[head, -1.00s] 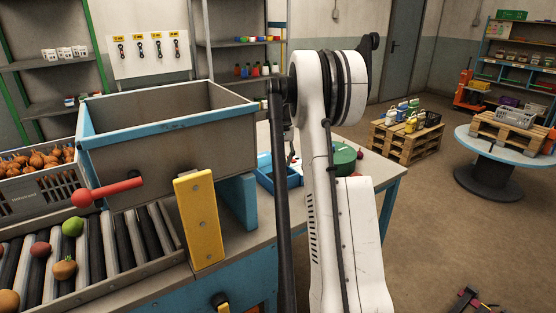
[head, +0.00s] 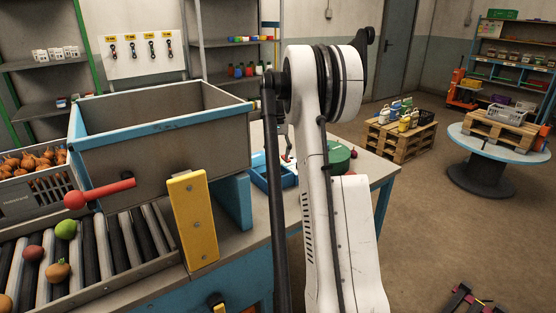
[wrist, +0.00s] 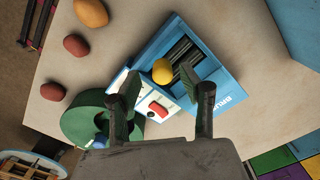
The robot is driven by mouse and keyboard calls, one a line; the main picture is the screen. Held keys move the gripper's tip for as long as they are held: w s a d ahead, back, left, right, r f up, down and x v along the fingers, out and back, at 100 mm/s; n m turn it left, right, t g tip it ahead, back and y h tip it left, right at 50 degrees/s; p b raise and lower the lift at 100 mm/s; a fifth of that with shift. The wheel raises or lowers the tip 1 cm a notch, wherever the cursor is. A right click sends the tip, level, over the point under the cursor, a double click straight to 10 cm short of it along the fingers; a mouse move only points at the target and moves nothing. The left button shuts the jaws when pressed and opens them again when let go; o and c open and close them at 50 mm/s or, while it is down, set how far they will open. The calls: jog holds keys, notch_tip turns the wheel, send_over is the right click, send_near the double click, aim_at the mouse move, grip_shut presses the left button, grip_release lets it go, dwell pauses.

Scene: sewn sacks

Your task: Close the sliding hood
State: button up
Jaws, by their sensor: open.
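A blue unit (wrist: 207,62) with lettering on its side and dark slats or rollers inside lies on the bench in the wrist view. A yellow round object (wrist: 162,71) is at its opening. A white panel with a red button (wrist: 157,109) adjoins its near left side. I cannot tell which part is the sliding hood. My gripper (wrist: 159,75) is open above the unit, its fingers either side of the yellow object in the picture; contact is unclear. In the head view, the blue unit (head: 262,180) is partly hidden behind my arm, and my gripper is hidden.
A green round object (wrist: 85,122) lies beside the unit. Several loose fruits, such as a red one (wrist: 76,45), lie on the bench. A large blue-rimmed bin (head: 160,125), a yellow bracket (head: 192,220) and a roller conveyor (head: 95,250) stand left.

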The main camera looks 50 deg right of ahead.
notch_tip(320, 180, up, 10)
jog(key=shift+f, duration=0.25)
jog(key=shift+d, duration=0.1)
dwell(0.5)
